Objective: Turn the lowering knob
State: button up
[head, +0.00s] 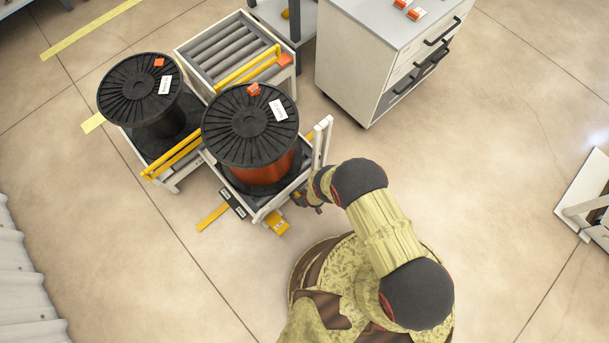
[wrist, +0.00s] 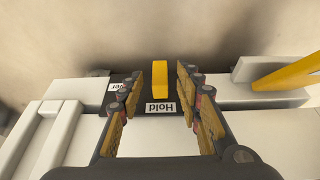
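A yellow knob (wrist: 160,78), a short upright bar in this view, sits on a black plate on the white frame in the wrist view. A white label reading "Hold" (wrist: 160,107) lies just below it, upside down. A second label (wrist: 115,88) at the left is partly covered by a finger. My gripper (wrist: 160,85) is open, with one finger to each side of the knob and a visible gap on both sides. In the head view my gripper (head: 307,201) is small and dark, beside the white stand's front right corner; the knob cannot be made out there.
A spool with orange wire (head: 264,173) stands on the white stand, with an upright white rail (head: 322,140) near my arm. A second black spool (head: 140,90) and a roller cart (head: 227,50) stand behind. A drawer cabinet (head: 365,75) is at the back.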

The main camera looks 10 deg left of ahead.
jog(key=v, duration=0.8)
jog(key=shift+d+r, duration=0.15)
jog(key=shift+r, duration=0.15)
jog(key=shift+s, duration=0.1)
jog(key=shift+s+d, duration=0.1)
